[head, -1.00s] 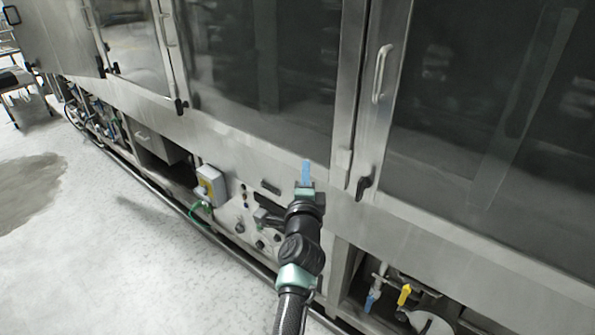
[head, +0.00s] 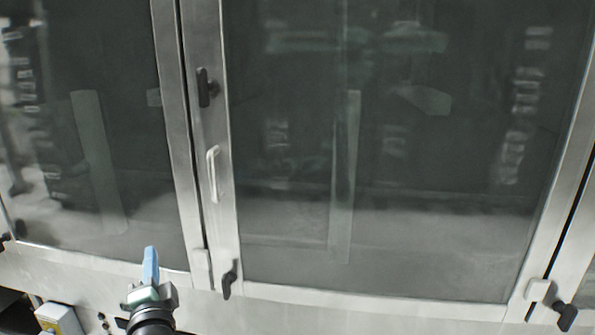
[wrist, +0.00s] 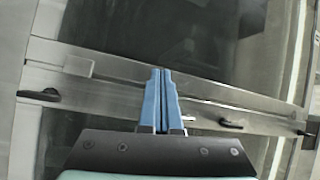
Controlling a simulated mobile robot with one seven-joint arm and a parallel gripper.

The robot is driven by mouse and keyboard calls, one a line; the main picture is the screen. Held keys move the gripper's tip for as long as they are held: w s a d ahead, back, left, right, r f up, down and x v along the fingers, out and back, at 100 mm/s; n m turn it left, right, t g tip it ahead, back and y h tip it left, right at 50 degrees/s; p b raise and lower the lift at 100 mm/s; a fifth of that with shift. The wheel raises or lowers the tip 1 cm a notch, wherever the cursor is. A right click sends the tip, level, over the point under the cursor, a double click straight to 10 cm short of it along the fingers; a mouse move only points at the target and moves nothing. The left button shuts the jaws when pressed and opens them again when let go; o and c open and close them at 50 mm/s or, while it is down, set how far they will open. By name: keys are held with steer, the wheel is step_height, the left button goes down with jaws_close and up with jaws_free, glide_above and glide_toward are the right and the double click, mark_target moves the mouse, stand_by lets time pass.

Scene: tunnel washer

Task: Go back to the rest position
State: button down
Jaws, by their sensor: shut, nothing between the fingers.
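My gripper (head: 151,262) is at the lower left of the head view, with blue fingers pointing up in front of the washer's steel frame and dark glass. In the wrist view my gripper (wrist: 162,75) shows its two blue fingers shut together with nothing between them. Behind them lies the washer's door frame (wrist: 110,85) with dark glass on both sides. The fingers appear apart from the washer, though the exact gap cannot be told.
A large glass door (head: 400,150) fills the middle of the head view. It has a light pull handle (head: 212,174) and black latches (head: 229,280) that stick out. A grey and yellow switch box (head: 60,318) shows at the bottom left.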

steer(key=s+d+r+n+t+h, duration=0.1)
steer(key=s+d+r+n+t, duration=0.15)
steer(key=d+r, duration=0.7)
steer(key=s+d+r+n+t+h, duration=0.1)
steer(key=s+d+r+n+t, duration=0.15)
steer(key=d+r, duration=0.7)
steer(key=s+d+r+n+t+h, duration=0.2)
steer(key=s+d+r, duration=0.3)
steer(key=s+r, duration=0.4)
steer(key=s+d+r+n+t+h, duration=0.2)
steer(key=s+d+r+n+h, duration=0.1)
steer(key=s+r, duration=0.6)
steer(key=d+r+h, duration=0.1)
steer(key=d, duration=0.1)
steer(key=shift+s+d+r+t, duration=0.15)
steer(key=shift+s+d+t, duration=0.15)
steer(key=shift+s+t, duration=0.1)
